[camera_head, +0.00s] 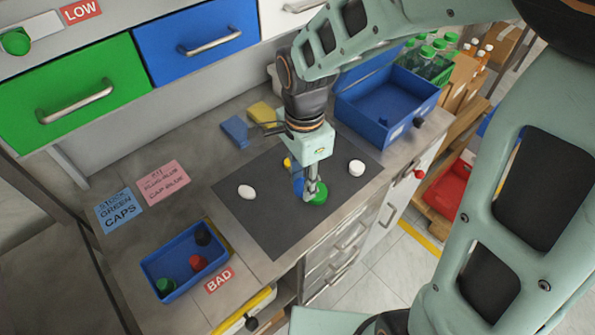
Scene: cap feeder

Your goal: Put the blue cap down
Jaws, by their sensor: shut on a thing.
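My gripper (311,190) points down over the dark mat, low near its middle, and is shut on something. The blue cap (298,186) shows just left of the visible finger, partly hidden by it. It appears to be the held thing, but the grip itself is hidden. A green cap (320,194) shows right at the fingertip, partly covered by it. I cannot tell whether the blue cap touches the dark mat (270,225).
White pieces (246,192) (357,168) lie left and right on the mat, with a yellow piece (287,162) behind the gripper. A blue bin (360,105) stands behind right. A small blue tray (172,290) holds several caps beside a BAD label (219,279). The mat's front is clear.

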